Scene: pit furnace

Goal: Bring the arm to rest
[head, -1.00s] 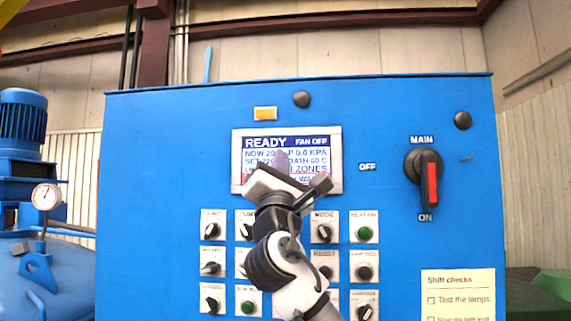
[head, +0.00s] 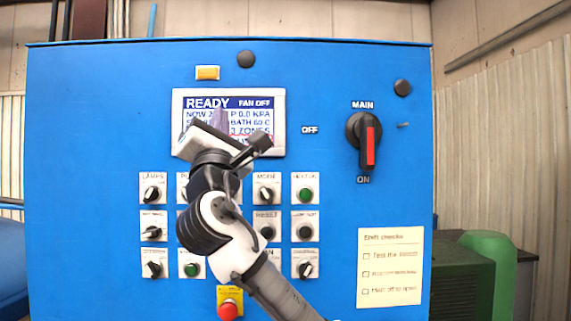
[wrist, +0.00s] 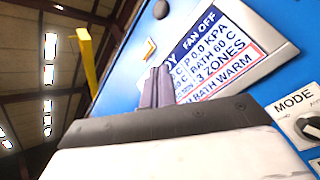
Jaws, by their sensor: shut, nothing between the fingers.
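My arm reaches up from the lower middle of the head view in front of the blue control panel (head: 330,210). My gripper (head: 217,118) is in front of the display (head: 272,120) and hides part of it. In the wrist view its fingers (wrist: 156,86) are together with nothing between them. The display (wrist: 215,55) reads READY and FAN OFF. Whether the fingertips touch the panel, I cannot tell.
The panel carries several knobs and buttons, a red stop button (head: 229,309), an amber lamp (head: 207,73) and the main switch (head: 367,142), its red handle pointing down at ON. A paper checklist (head: 390,267) is at lower right. A green machine (head: 475,275) stands beyond the right edge.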

